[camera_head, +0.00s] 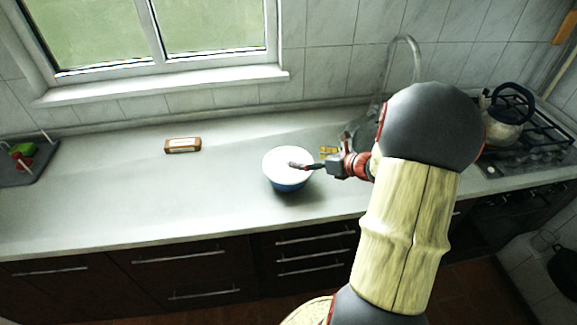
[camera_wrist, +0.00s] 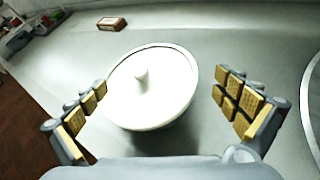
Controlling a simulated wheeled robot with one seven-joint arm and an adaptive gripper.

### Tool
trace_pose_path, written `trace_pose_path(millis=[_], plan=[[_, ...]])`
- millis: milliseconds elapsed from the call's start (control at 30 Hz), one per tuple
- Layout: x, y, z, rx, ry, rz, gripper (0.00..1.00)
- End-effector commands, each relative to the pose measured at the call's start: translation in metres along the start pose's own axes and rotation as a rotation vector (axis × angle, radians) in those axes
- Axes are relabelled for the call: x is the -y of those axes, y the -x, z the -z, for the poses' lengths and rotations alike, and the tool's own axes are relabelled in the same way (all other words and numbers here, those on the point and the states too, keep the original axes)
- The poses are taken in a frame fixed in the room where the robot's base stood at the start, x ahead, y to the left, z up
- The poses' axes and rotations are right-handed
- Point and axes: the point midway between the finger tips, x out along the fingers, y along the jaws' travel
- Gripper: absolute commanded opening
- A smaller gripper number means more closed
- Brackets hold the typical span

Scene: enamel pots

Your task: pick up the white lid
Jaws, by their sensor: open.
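The white lid (camera_head: 284,158) is round and sits on a blue pot (camera_head: 290,186) on the counter, in the middle of the head view. In the wrist view the lid (camera_wrist: 158,82) fills the middle, with a small upright white knob (camera_wrist: 141,74) at its centre. My gripper (camera_head: 296,165) reaches in from the right, its fingertips over the lid in the head view. In the wrist view my gripper (camera_wrist: 160,97) is open, with one padded finger to each side of the lid. Nothing is between the fingers' pads in a grip.
A small brown and white box (camera_head: 183,146) lies on the counter to the left. A faucet (camera_head: 402,62) and sink are behind my arm. A kettle (camera_head: 507,118) stands on the stove at right. The counter left of the pot is mostly clear.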

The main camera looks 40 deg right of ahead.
Motion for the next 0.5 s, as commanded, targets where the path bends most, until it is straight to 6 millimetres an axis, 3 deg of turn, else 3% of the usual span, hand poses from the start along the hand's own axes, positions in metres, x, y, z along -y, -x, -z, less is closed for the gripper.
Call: trace_pose_path(millis=[300,500], plan=[[0.001,-0.043,0.005,-0.001,0.002,-0.003,1.00],[0.001,-0.045,0.004,-0.001,0.002,-0.002,1.00]])
